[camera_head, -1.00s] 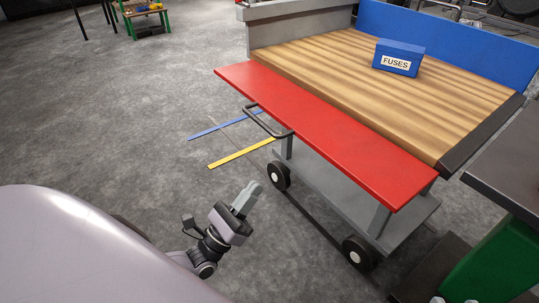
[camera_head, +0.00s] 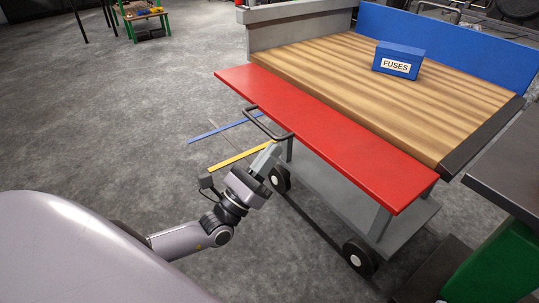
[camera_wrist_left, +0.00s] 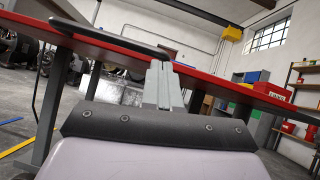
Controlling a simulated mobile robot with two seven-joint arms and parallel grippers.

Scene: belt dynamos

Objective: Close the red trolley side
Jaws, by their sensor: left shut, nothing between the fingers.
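The red trolley side (camera_head: 330,135) is a flat red panel folded out level along the near edge of the trolley's wooden top (camera_head: 400,95). A dark bar handle (camera_head: 265,124) sticks out from its near left edge. My left gripper (camera_head: 265,160) is shut and empty, just below and in front of the handle in the head view. In the left wrist view the closed fingers (camera_wrist_left: 163,85) point up toward the red panel's edge (camera_wrist_left: 215,82), with the handle (camera_wrist_left: 110,38) above left. I cannot tell whether they touch. My right gripper is not in view.
A blue fuses box (camera_head: 398,59) stands on the wooden top. The blue side (camera_head: 450,40) and grey side (camera_head: 300,14) stand upright. A dark-topped green unit (camera_head: 490,262) is at the right. Open grey floor (camera_head: 110,110) lies to the left.

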